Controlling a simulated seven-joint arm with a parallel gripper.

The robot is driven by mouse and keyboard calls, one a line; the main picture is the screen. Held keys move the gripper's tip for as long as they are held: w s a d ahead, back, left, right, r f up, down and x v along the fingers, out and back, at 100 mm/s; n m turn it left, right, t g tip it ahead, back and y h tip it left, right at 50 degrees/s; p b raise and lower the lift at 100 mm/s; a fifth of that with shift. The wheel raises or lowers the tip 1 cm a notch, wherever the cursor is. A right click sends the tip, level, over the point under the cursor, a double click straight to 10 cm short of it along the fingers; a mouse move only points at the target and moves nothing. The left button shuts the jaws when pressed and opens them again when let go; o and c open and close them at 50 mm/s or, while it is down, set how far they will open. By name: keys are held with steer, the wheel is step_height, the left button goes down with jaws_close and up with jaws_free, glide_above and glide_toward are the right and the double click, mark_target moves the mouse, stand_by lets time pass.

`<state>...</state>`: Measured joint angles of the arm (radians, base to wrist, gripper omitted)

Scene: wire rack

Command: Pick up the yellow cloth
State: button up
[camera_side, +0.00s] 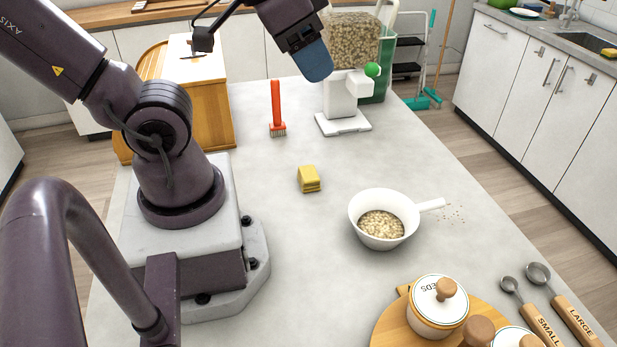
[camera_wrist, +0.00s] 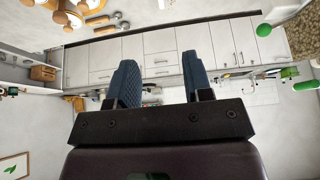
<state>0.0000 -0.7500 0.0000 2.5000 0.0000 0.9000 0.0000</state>
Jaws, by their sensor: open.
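The yellow cloth (camera_side: 308,178) appears in the side view as a small, compact, folded-looking yellow block. It lies on the grey worktop, left of the white pan. I do not see it in the wrist view. My gripper (camera_side: 313,62) is high above the far part of the worktop, beyond the cloth and well apart from it. In the wrist view my gripper (camera_wrist: 159,65) shows two blue fingers spread apart with nothing between them.
A white pan (camera_side: 358,207) of grains stands right of the cloth. A red-handled brush (camera_side: 276,105) and a white dispenser (camera_side: 340,95) stand behind it. A lidded jar (camera_side: 437,305) sits on a wooden board at the front right. Worktop around the cloth is clear.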

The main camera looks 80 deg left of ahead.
steer(key=o, duration=0.6)
steer(key=m+g, duration=0.6)
steer(key=m, duration=1.2)
glide_above(309, 173)
step_height(309, 173, down, 22)
step_height(309, 173, down, 13)
steer(key=shift+a+r, duration=0.1)
steer(key=shift+r, duration=0.1)
